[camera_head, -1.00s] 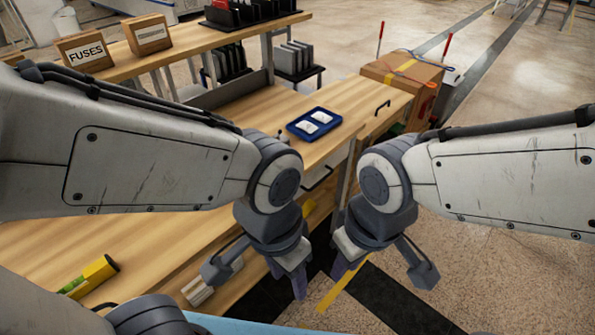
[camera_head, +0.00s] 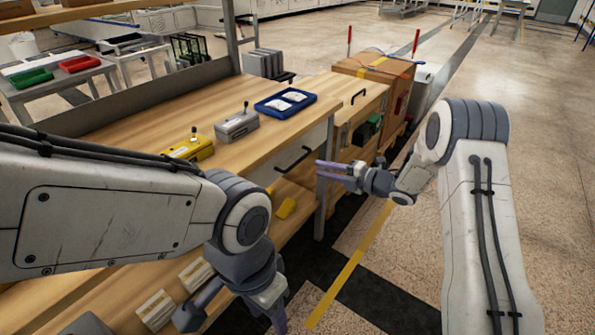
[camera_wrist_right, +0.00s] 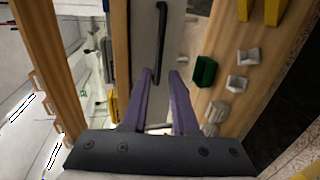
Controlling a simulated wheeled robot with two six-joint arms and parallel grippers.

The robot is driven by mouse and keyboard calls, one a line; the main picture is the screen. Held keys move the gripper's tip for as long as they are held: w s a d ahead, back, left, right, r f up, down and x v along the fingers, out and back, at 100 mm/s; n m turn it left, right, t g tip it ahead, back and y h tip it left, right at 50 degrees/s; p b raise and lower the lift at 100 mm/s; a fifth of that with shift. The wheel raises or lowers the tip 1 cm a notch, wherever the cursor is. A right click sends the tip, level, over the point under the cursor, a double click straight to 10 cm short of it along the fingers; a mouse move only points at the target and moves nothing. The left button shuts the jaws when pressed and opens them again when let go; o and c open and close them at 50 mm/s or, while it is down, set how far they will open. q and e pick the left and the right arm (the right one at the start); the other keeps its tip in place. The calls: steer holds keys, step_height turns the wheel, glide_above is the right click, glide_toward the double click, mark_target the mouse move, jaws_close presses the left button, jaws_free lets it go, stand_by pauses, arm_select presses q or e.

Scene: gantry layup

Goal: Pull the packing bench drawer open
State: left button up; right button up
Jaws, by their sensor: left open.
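The packing bench (camera_head: 190,118) has a grey drawer front (camera_head: 313,141) under its top, with a dark bar handle (camera_head: 292,159). The drawer front looks flush with the bench. My right gripper (camera_head: 318,169) is open and empty, just right of the handle in the head view. In the right wrist view its two purple fingers (camera_wrist_right: 161,75) are apart, and the handle (camera_wrist_right: 161,45) lies ahead of the tips, apart from them. My left gripper (camera_head: 277,320) is low at the bottom of the head view, in front of the bench, its fingertips partly cut off.
A blue tray (camera_head: 285,102), a grey device (camera_head: 237,125) and a yellow device (camera_head: 190,149) sit on the bench top. A cardboard box (camera_head: 377,70) stands beyond the bench. A bench leg (camera_head: 323,195) is close below my right gripper. The floor at right is open.

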mark_target(297, 161)
steer(key=x, duration=1)
steer(key=shift+r+b, duration=0.1)
steer(key=shift+b, duration=0.25)
steer(key=shift+s, duration=0.1)
jaws_close()
stand_by(0.7)
